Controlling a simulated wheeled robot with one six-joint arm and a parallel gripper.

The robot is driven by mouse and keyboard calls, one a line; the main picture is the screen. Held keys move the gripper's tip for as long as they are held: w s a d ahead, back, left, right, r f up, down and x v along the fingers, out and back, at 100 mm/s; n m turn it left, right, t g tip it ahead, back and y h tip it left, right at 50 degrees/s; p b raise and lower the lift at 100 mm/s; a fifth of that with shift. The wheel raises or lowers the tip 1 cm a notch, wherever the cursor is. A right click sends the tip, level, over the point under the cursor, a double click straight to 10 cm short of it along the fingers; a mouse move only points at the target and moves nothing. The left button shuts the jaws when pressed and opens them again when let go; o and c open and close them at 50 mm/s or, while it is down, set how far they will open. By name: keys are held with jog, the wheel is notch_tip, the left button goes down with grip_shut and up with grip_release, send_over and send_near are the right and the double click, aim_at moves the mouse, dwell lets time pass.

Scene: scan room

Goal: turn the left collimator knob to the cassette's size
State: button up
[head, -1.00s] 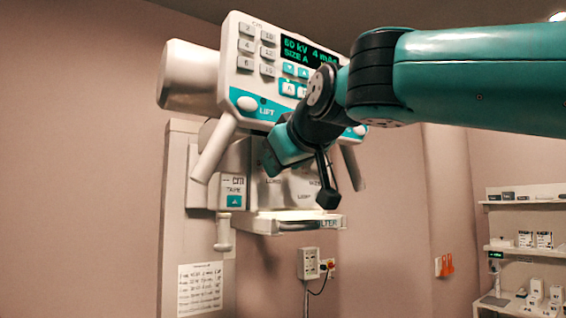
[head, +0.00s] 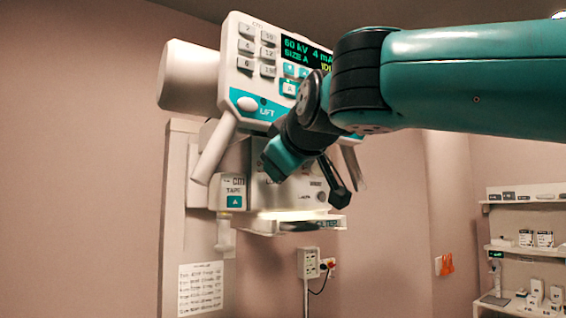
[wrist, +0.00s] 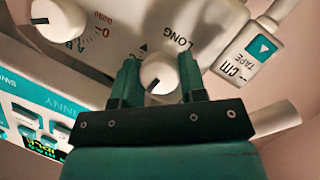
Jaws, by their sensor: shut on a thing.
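The left collimator knob (wrist: 158,75) is a round white knob with a dark pointer mark, beside the word LONG in the wrist view. My gripper (wrist: 157,80) has one teal finger on each side of it and is shut on it. In the head view my gripper (head: 280,158) is at the front of the collimator (head: 262,192) and hides this knob. A second white knob (wrist: 58,18) shows at the upper left of the wrist view, apart from my gripper; it also shows in the head view (head: 322,197). I see no cassette.
The control panel (head: 243,85) above reads 60 kV and SIZE A; my arm covers part of it. Its handle (head: 213,150) slants down at the left. The tape box (head: 234,190) is beside the collimator. Shelves (head: 525,200) stand far right.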

jog(key=o, duration=0.9)
jog(key=shift+s, duration=0.1)
jog(key=b+v, duration=0.3)
jog(key=v, duration=1.4)
jog(key=shift+s+r, duration=0.1)
jog(key=shift+s, duration=0.05)
jog(key=w+d+f+g+h, duration=0.1)
jog(key=w+d+f+g, duration=0.15)
jog(key=f, duration=1.05)
jog(key=w+d+f+g, duration=0.1)
jog(key=f+g, duration=0.3)
jog(key=f, duration=0.8)
jog(key=s+d+f+m+g, duration=0.1)
jog(key=s+d+f+g, duration=0.1)
jog(key=s+f, duration=0.3)
jog(key=s+d+f+m+g, duration=0.2)
jog(key=s+f+g, duration=0.1)
jog(key=s+f, duration=0.2)
jog(key=s+d+f+m+g, duration=0.2)
jog(key=s+f, duration=0.3)
jog(key=f, duration=0.4)
jog(key=shift+s+d+g+b, duration=0.15)
jog(key=shift+s+g+b, duration=0.15)
jog(key=shift+s+g, duration=0.15)
